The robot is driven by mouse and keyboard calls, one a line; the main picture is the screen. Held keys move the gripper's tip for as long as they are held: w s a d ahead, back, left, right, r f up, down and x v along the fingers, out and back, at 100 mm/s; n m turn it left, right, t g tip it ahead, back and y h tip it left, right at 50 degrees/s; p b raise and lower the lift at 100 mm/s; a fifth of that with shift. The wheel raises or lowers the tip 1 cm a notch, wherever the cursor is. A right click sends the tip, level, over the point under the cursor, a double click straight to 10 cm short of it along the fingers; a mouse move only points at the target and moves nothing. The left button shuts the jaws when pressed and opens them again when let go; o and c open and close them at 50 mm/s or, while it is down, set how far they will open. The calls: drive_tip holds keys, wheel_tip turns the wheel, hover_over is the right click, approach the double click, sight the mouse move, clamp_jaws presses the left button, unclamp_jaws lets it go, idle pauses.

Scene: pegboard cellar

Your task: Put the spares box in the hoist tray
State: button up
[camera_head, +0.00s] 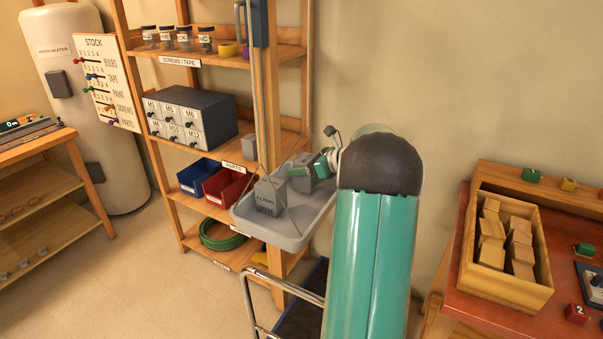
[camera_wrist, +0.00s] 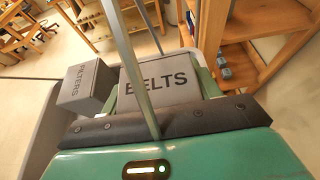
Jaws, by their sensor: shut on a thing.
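The grey hoist tray (camera_head: 296,238) hangs in front of the shelf rack; its rim also shows in the wrist view (camera_wrist: 38,135). My gripper (camera_head: 318,168) is at the tray's far right part. Its green fingers stand either side of a grey box marked BELTS (camera_wrist: 160,88), and it is shut on that box, which shows partly in the head view (camera_head: 301,180). I cannot tell whether this box touches the tray floor. A second grey box (camera_head: 268,197) stands in the tray, and reads FILTERS in the wrist view (camera_wrist: 86,84). I read no SPARES label.
A hoist strut (camera_wrist: 134,65) passes close in front of the BELTS box. The wooden rack (camera_head: 165,190) stands behind the tray, with blue (camera_head: 200,177) and red bins (camera_head: 226,188). A red-topped bench (camera_head: 490,310) with a wooden block crate (camera_head: 505,290) is at right.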

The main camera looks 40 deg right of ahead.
drive_tip(key=shift+a+f, duration=0.1)
drive_tip(key=shift+f, duration=1.15)
drive_tip(key=shift+w+f, duration=0.1)
drive_tip(key=o, duration=1)
drive_tip(key=shift+s+r, duration=0.2)
drive_tip(key=v, duration=1.1)
drive_tip(key=shift+s, duration=0.3)
